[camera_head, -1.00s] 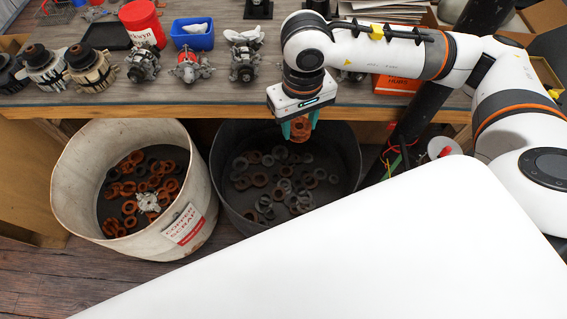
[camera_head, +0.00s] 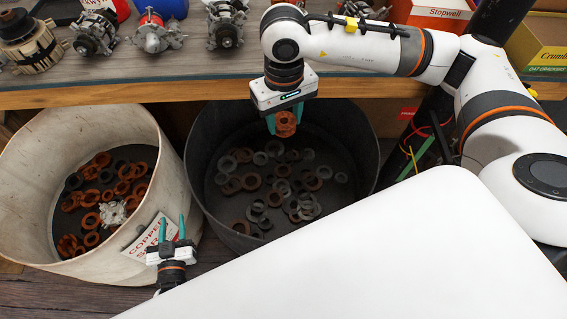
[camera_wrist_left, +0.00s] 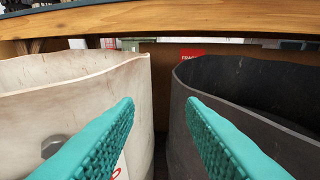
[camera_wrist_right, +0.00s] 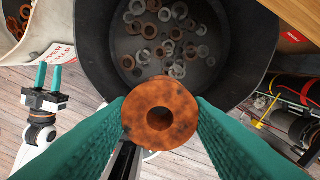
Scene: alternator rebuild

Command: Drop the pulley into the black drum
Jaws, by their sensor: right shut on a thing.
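The pulley (camera_head: 285,122) is a rusty orange-brown ring with a round hole, also large in the right wrist view (camera_wrist_right: 160,112). My right gripper (camera_head: 285,120) is shut on it and holds it above the inside of the black drum (camera_head: 366,150), near the drum's back part. The drum also shows in the right wrist view (camera_wrist_right: 95,70), with its opening beyond the pulley. My left gripper (camera_head: 172,228) is open and empty, in front of the gap between the two drums; its teal fingers stand apart in the left wrist view (camera_wrist_left: 160,130).
Several grey and rusty rings (camera_head: 255,205) lie on the black drum's floor. A white drum (camera_head: 25,165) with a copper scrap label and rusty rings stands to the left. The workbench (camera_head: 130,92) with alternator parts runs behind and above both drums.

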